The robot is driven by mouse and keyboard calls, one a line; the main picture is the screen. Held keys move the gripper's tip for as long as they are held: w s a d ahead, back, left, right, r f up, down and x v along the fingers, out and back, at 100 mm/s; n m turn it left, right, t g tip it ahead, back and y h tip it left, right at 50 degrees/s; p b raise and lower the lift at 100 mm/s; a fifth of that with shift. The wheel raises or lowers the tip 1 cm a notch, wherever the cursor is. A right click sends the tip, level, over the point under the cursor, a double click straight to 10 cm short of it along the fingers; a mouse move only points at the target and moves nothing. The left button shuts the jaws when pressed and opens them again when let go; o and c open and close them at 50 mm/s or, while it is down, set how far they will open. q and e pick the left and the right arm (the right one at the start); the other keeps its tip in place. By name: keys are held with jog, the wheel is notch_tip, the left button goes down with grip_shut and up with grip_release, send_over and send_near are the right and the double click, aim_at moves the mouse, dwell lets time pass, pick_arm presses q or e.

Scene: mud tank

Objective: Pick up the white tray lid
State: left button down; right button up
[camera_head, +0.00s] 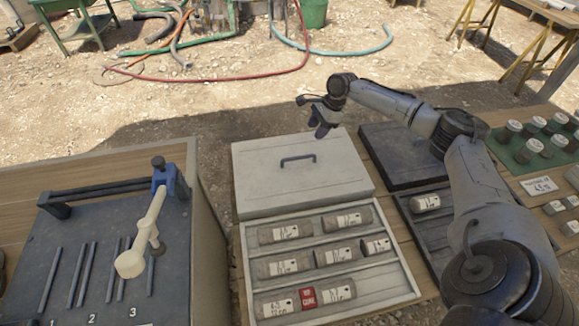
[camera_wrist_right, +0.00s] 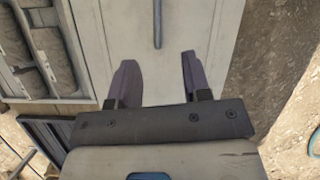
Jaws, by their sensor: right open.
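The white tray lid (camera_head: 262,180) lies flat behind the open white tray (camera_head: 238,262) in the head view, with a dark bar handle (camera_head: 298,159) standing near its middle. My right gripper (camera_head: 318,131) is above the lid's far right edge, apart from the handle. In the right wrist view, the lid (camera_wrist_right: 196,22) fills the middle, and its handle (camera_wrist_right: 158,22) runs up and down beyond the fingers. My right gripper (camera_wrist_right: 157,75) is open, with nothing between its two fingers. My left gripper is in neither view.
The white tray holds several labelled core pieces and a red block (camera_head: 307,298). A dark lid (camera_head: 395,155) and dark tray (camera_head: 437,235) stand to the right. A dark-topped box (camera_head: 90,255) with a cream lever is at left. Jars (camera_head: 513,126) stand on a green mat at far right.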

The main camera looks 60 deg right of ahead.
jog(key=m, duration=0.1)
jog(key=m+b, duration=0.1)
jog(key=b, duration=0.1)
send_near(299, 158)
jog(key=x, duration=0.5)
jog(key=shift+w+d, duration=0.3)
jog(key=shift+b+x, duration=1.35)
jog(key=shift+x, duration=1.3)
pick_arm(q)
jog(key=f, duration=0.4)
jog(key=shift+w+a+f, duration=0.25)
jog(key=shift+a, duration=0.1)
pick_arm(e)
jog(key=shift+s+a, duration=0.1)
jog(key=shift+s, duration=0.05)
pick_arm(q)
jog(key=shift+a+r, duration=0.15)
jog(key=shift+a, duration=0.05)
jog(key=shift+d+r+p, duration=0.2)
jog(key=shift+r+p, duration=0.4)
jog(key=shift+p, duration=0.2)
pick_arm(e)
jog(key=shift+f, duration=0.25)
